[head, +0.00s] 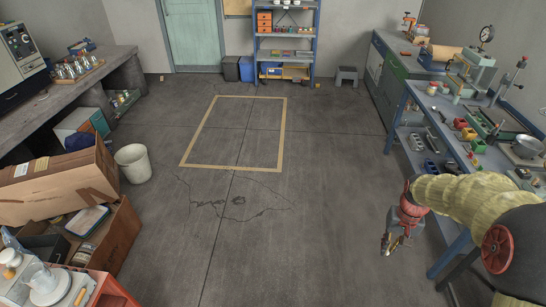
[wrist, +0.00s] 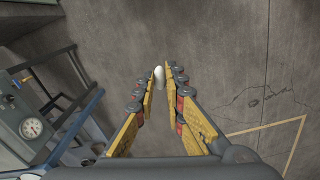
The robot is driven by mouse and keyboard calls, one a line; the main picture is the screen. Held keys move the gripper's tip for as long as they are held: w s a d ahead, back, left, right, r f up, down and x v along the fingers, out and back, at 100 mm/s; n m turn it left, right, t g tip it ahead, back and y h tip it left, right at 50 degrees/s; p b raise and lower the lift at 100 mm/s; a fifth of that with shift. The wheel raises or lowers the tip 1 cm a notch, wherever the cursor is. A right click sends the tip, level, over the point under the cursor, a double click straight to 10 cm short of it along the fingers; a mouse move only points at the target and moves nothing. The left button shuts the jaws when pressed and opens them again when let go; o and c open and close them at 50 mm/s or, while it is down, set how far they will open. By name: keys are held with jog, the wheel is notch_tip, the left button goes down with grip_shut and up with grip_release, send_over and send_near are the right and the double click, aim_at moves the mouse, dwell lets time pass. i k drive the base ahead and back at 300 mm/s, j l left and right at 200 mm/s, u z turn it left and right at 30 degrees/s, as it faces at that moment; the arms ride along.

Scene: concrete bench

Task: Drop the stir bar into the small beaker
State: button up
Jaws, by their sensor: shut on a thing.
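My gripper (head: 390,243) hangs over the floor at the lower right in the head view, away from the benches. In the wrist view my gripper (wrist: 160,85) is shut on a small white rounded stir bar (wrist: 159,73), held between the fingertips. The stir bar is too small to make out in the head view. A clear glass vessel (head: 39,278) stands on a white round-topped device at the lower left. It looks like a beaker, but I cannot tell whether it is the small one.
Cardboard boxes (head: 55,180) and a white bin (head: 134,163) stand on the left. Several glass vessels (head: 75,69) sit on the left bench. A blue-framed bench (head: 455,140) with tools runs along the right.

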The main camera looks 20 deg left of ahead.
aim_at(48, 287)
jog(key=i+j+u, duration=0.1)
jog(key=i+u, duration=0.7)
jog(key=i+l+u, duration=0.15)
jog(key=i+u, duration=0.2)
jog(key=i+l+u, duration=0.2)
jog(key=i+u, duration=0.2)
jog(key=i+j+u, duration=0.15)
jog(key=u, duration=0.3)
jog(key=i+j+u, duration=0.1)
jog(key=i+u, duration=0.15)
jog(key=u, duration=0.25)
jog(key=i+u, duration=0.25)
jog(key=u, duration=0.2)
jog(key=i+l+u, duration=0.1)
jog(key=u, duration=0.4)
jog(key=i, duration=0.1)
